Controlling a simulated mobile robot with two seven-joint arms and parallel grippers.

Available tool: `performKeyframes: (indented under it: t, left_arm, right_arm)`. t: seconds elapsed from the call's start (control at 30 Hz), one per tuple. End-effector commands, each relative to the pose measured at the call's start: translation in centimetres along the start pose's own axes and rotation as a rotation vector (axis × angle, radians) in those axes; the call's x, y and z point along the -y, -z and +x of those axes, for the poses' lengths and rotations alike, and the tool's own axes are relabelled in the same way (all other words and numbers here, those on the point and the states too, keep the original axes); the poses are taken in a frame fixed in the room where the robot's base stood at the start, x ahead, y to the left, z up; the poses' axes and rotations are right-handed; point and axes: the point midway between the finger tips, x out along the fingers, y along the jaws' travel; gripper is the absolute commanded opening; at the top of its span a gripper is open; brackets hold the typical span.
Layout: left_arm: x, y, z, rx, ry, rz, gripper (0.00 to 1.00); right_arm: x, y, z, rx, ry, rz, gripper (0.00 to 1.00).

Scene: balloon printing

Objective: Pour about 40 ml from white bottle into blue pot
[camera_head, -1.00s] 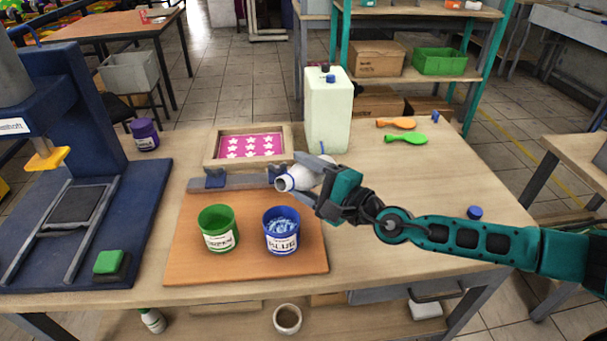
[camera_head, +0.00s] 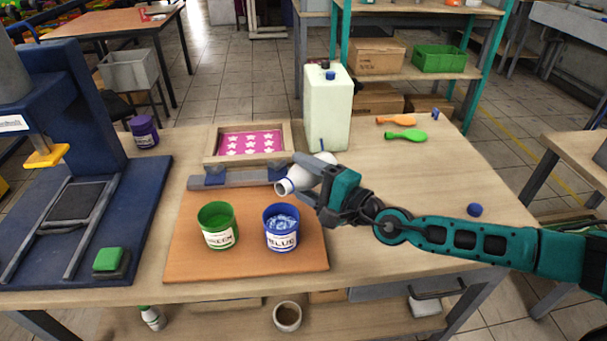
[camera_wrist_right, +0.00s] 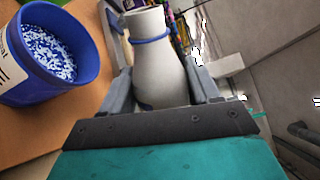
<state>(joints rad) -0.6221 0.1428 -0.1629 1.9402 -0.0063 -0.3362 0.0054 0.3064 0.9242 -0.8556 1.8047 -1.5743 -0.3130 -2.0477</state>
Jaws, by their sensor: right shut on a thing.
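The white bottle (camera_head: 303,177) is held tilted in my right gripper (camera_head: 318,180), its mouth low and pointing left, above and a little behind the blue pot (camera_head: 281,228). In the right wrist view the bottle (camera_wrist_right: 158,65) sits between the two fingers, its neck ringed in blue. The blue pot stands upright on an orange-brown board and also shows in the right wrist view (camera_wrist_right: 62,85), with white and blue contents inside. No stream from the bottle can be made out. The green pot (camera_head: 217,226) stands to its left. My left gripper is not in view.
A large pale jug (camera_head: 328,108) stands behind the gripper. A framed pink star screen (camera_head: 250,146) lies behind the board (camera_head: 250,263). A blue press (camera_head: 120,215) fills the left side. A blue cap (camera_head: 475,210) lies on the clear right side of the table.

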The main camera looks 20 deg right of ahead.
Motion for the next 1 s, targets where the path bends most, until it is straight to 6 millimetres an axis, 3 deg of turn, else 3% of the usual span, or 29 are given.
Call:
performKeyframes:
  t: [0.67, 1.0]
  left_arm:
    - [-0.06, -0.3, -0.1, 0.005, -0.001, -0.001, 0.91]
    - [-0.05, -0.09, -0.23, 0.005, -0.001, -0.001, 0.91]
  right_arm:
    - [-0.5, 0.09, 0.03, 0.0, 0.002, -0.081, 0.23]
    - [0.14, -0.09, 0.03, 0.001, 0.002, -0.011, 0.23]
